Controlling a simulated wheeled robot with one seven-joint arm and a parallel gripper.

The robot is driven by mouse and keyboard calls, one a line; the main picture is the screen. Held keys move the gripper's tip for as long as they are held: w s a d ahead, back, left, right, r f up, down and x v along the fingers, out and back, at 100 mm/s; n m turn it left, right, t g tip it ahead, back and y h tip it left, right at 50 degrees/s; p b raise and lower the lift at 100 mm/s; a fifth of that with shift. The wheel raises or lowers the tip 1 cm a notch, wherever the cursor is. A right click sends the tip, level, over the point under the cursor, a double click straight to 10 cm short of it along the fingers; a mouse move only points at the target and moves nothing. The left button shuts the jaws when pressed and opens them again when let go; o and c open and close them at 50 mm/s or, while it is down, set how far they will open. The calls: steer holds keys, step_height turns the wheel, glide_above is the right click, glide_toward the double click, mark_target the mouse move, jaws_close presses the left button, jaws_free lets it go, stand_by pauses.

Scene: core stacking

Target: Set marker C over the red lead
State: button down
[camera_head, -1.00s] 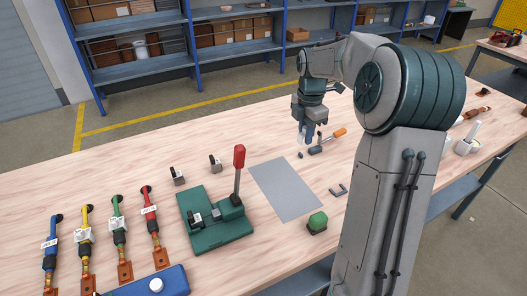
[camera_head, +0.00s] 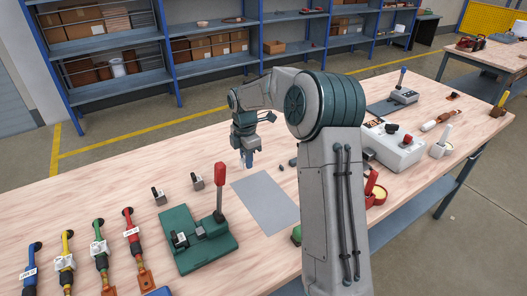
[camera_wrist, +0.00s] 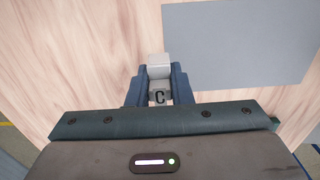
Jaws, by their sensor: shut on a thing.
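My gripper (camera_head: 247,162) is over the table near the far edge of the grey mat. In the wrist view its blue fingers (camera_wrist: 159,88) are shut on marker C (camera_wrist: 159,97), a small grey block with a black C facing the camera. The red lead (camera_head: 129,220) lies at the left of the table, left of the green fixture, with a white tag around its middle. It is well apart from my gripper, to the left and nearer the camera.
Green (camera_head: 99,232), yellow (camera_head: 67,242) and blue (camera_head: 31,255) leads lie left of the red one. The green fixture (camera_head: 210,250) with an upright red lever (camera_head: 220,178) stands between my gripper and the leads. Two small markers (camera_head: 158,196) (camera_head: 197,181) stand behind it. The grey mat (camera_head: 265,202) is bare.

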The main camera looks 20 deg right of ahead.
mark_target(248, 175)
step_height(248, 175, down, 3)
steer(key=shift+d+f+p, duration=0.1)
steer(key=shift+d+p, duration=0.05)
steer(key=shift+p, duration=0.2)
steer(key=shift+f, duration=0.15)
steer(key=shift+f, duration=0.1)
steer(key=shift+f, duration=0.15)
steer(key=c, duration=1.3)
jaws_free()
steer(key=shift+b, duration=0.35)
